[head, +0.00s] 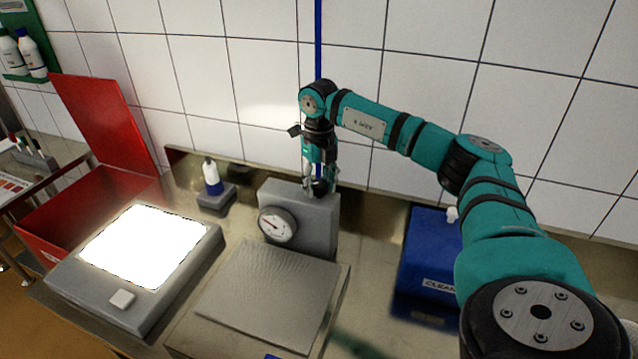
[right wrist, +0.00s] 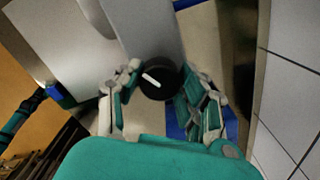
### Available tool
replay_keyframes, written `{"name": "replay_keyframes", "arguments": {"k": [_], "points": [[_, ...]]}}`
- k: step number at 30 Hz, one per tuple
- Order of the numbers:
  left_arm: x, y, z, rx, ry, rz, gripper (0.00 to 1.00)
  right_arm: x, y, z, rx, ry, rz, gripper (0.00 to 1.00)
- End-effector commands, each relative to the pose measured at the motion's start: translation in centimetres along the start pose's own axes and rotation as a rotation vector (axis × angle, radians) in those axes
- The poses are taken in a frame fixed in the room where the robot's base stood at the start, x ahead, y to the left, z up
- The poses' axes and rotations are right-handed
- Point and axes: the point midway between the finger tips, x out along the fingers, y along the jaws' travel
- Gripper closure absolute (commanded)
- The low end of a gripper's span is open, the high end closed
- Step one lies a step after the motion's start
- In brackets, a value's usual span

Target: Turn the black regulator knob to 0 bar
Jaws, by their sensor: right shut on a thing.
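The black regulator knob (right wrist: 158,78) is in the middle of the right wrist view, with a white pointer line on its top. In the head view the knob (head: 320,187) sits on top of the grey regulator block (head: 325,220), partly hidden by my gripper. My right gripper (right wrist: 160,95) is shut on the knob, its fingers on either side. In the head view the right gripper (head: 318,180) points down onto the block from above. A round white gauge (head: 277,225) is on the block's front. Its reading is too small to tell.
A ribbed grey plate (head: 270,295) lies in front of the block. A lit white panel (head: 145,245) and an open red bin (head: 95,205) are to the left. A small bottle (head: 211,177) stands behind the panel. A blue box (head: 430,250) stands to the right.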

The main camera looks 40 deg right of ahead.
Motion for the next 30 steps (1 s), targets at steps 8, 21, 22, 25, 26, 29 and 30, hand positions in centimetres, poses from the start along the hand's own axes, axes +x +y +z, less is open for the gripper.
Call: {"name": "replay_keyframes", "arguments": {"k": [8,21,22,25,26,29,30], "points": [[-0.08,-0.01,0.01,0.0,0.0,0.0,1.0,-0.19,-0.04,0.11,-0.262,-0.005,0.0,0.93],[-0.08,-0.02,0.0,0.0,0.0,0.0,1.0,-0.21,-0.05,0.12,-0.674,-0.006,-0.002,0.93],[-0.07,-0.02,0.0,0.0,0.0,0.0,1.0,-0.21,-0.05,0.12,-0.7,-0.006,-0.002,0.93],[-0.06,-0.02,0.0,0.0,0.0,0.0,1.0,-0.22,-0.05,0.12,-0.78,-0.006,-0.002,0.93],[-0.06,-0.02,0.0,0.0,0.0,0.0,1.0,-0.22,-0.05,0.13,-0.803,-0.006,-0.002,0.93],[-0.05,-0.02,0.0,0.0,0.0,0.0,1.0,-0.23,-0.05,0.13,-0.871,-0.006,-0.002,0.93],[-0.05,-0.02,0.0,0.0,0.0,0.0,1.0,-0.23,-0.05,0.14,-0.895,-0.006,-0.002,0.93]]}}
